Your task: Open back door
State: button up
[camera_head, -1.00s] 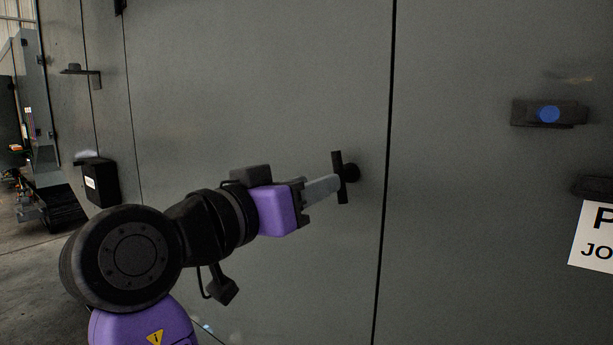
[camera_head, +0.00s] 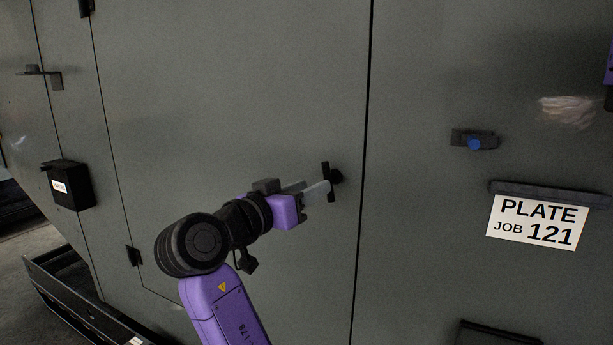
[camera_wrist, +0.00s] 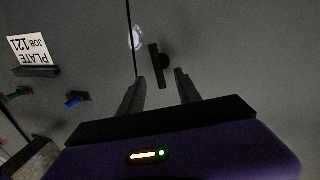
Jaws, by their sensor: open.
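The back door (camera_head: 230,90) is a large grey panel, shut flush, with a dark seam along its right side and another at its left. Its black T-shaped handle (camera_head: 327,180) stands upright near the right seam. My gripper (camera_head: 316,189) is just left of the handle, with its fingers pointing at it. In the wrist view the handle (camera_wrist: 157,66) shows beyond and between the tips of the open fingers (camera_wrist: 158,82). I cannot tell whether a finger touches it. Nothing is held.
Right of the seam are a small latch block with a blue knob (camera_head: 474,143) and a sign reading PLATE JOB 121 (camera_head: 537,221) under a dark bar. A black box (camera_head: 68,185) and a bracket (camera_head: 40,74) stick out at the left. A dark rail (camera_head: 75,300) lies low at the left.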

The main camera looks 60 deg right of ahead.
jog(key=d, duration=0.3)
jog(key=d+p, duration=0.1)
jog(key=d, duration=0.2)
jog(key=shift+s+d+p, duration=0.2)
jog(key=shift+d+p, duration=0.1)
jog(key=shift+d, duration=0.05)
jog(key=shift+c, duration=0.4)
grip_shut()
